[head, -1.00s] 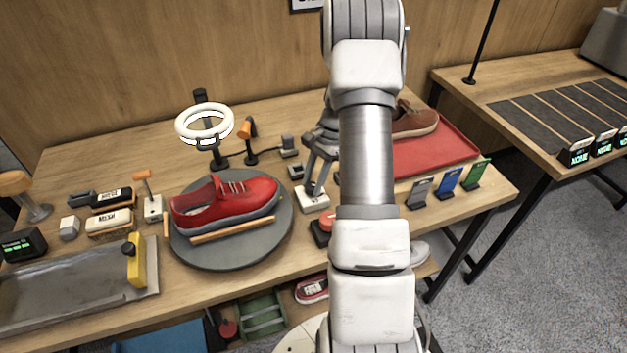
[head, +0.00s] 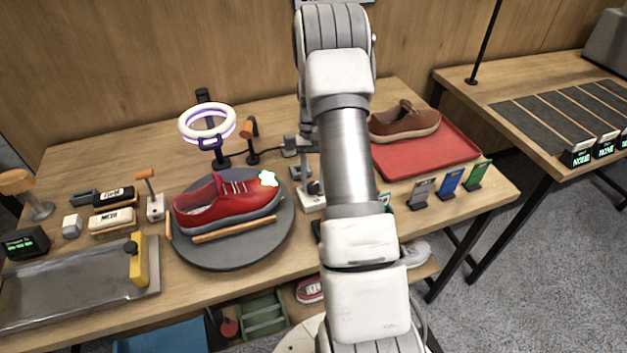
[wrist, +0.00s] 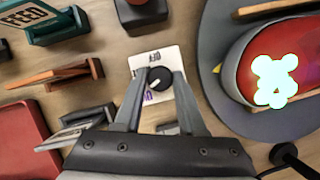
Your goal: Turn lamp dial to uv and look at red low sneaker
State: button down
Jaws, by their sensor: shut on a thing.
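My gripper (wrist: 158,84) is shut on a black lamp dial (wrist: 160,77) with a white pointer, on a white plate (wrist: 140,62). The plate has a purple mark beside the dial. In the head view my arm mostly hides the gripper and dial. The ring lamp (head: 184,127) glows violet above and behind the red low sneaker (head: 215,207). The sneaker lies on a round grey turntable (head: 222,257), toe to the right. A bright whitish-green patch (head: 268,179) shows on its toe, also in the wrist view (wrist: 274,80).
A brown shoe (head: 405,123) sits on a red tray (head: 425,158) at the back right. Upright coloured cards (head: 452,183) stand at the right edge. Brushes (head: 112,219) and a metal tray (head: 70,290) are at left. A small orange-headed lamp (head: 249,130) stands behind the turntable.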

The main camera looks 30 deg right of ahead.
jog(key=shift+n, duration=0.5)
jog(key=shift+c, duration=2.4)
grip_release()
jog(key=v, duration=1.7)
jog(key=shift+w+r+p, duration=0.2)
jog(key=shift+w+p, duration=0.15)
jog(key=shift+p, duration=0.1)
jog(key=shift+a, duration=0.2)
